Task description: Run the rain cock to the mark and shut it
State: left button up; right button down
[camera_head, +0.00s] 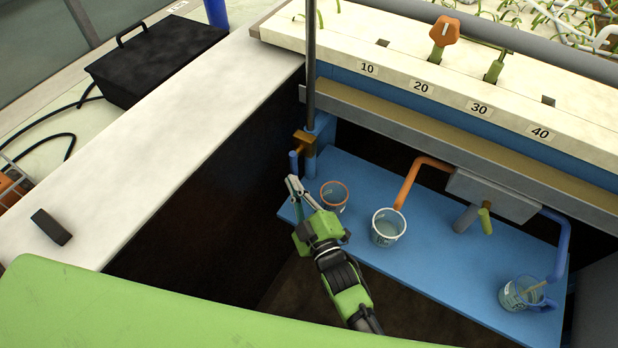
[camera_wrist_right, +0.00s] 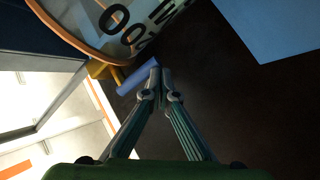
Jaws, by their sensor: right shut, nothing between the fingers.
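A brass cock (camera_head: 303,140) with a blue lever (camera_head: 294,161) sits at the foot of a grey upright pipe; no label shows that it is the rain cock. My right gripper (camera_head: 294,182) is shut and empty just below the lever. In the right wrist view, the fingertips (camera_wrist_right: 160,74) are close beside the blue lever (camera_wrist_right: 138,76), with the brass part (camera_wrist_right: 101,69) behind; I cannot tell if they touch. An orange-rimmed bucket (camera_head: 335,196) stands to the gripper's right. Its black lettering shows large and cut off in the right wrist view (camera_wrist_right: 120,22). My left gripper is not in view.
A white bucket (camera_head: 388,228) and a clear jug (camera_head: 518,294) stand on the blue shelf (camera_head: 450,265). An orange knob (camera_head: 445,31) and plates numbered 10 to 40 are on the pale beam (camera_head: 350,43) above. A black case (camera_head: 155,62) lies at left.

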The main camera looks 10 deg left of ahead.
jog(key=shift+s, duration=0.1)
dwell(0.6)
jog(key=v, duration=1.1)
jog(key=shift+s+d, duration=0.2)
jog(key=shift+s, duration=0.15)
